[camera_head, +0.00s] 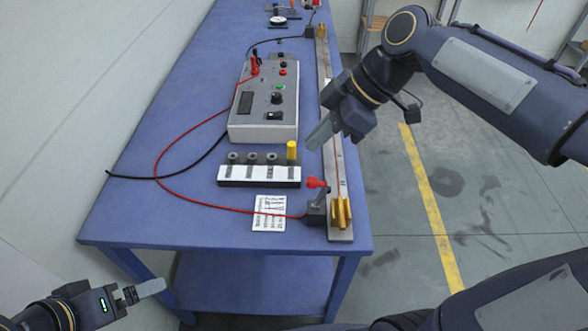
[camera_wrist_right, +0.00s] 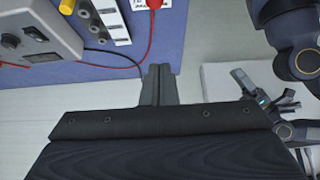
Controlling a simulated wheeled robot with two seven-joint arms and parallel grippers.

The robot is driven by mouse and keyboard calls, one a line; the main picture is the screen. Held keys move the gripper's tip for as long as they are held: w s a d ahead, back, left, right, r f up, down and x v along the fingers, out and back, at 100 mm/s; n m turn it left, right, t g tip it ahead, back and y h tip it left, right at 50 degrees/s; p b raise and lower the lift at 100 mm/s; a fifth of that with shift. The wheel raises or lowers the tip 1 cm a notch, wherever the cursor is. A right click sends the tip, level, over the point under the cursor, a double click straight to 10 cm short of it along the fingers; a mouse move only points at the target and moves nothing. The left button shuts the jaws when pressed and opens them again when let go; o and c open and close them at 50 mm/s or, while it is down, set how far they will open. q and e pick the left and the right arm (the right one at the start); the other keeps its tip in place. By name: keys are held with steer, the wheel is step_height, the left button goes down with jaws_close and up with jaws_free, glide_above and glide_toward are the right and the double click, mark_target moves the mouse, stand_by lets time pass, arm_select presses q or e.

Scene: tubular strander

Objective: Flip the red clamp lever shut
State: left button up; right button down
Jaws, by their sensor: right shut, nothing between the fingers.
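The red clamp lever (camera_head: 316,183) sits at the near end of the long metal rail (camera_head: 338,222). Its red handle stands up from the dark clamp block (camera_head: 317,212), raised rather than lying flat. A red end shows at the top edge of the right wrist view (camera_wrist_right: 153,4), mostly cut off. My right gripper (camera_head: 319,135) is shut and empty, above the rail and farther along the table than the lever, apart from it. Its closed fingers (camera_wrist_right: 158,86) show in the wrist view. My left gripper (camera_head: 146,290) is low at the table's near left, away from the lever; its opening is unclear.
A grey meter box (camera_head: 262,128) with red and black leads stands on the blue table (camera_head: 150,200). A white block with several grey cylinders and a yellow one (camera_head: 291,150) lies left of the lever. A printed card (camera_head: 270,211) lies beside the clamp. Floor right of the table is open.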

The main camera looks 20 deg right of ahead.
mark_target(307, 181)
steer(key=shift+f, duration=0.1)
steer(key=x, duration=1)
steer(key=d, duration=0.1)
steer(key=d+p, duration=0.1)
steer(key=s+d+f, duration=0.1)
steer(key=d, duration=0.1)
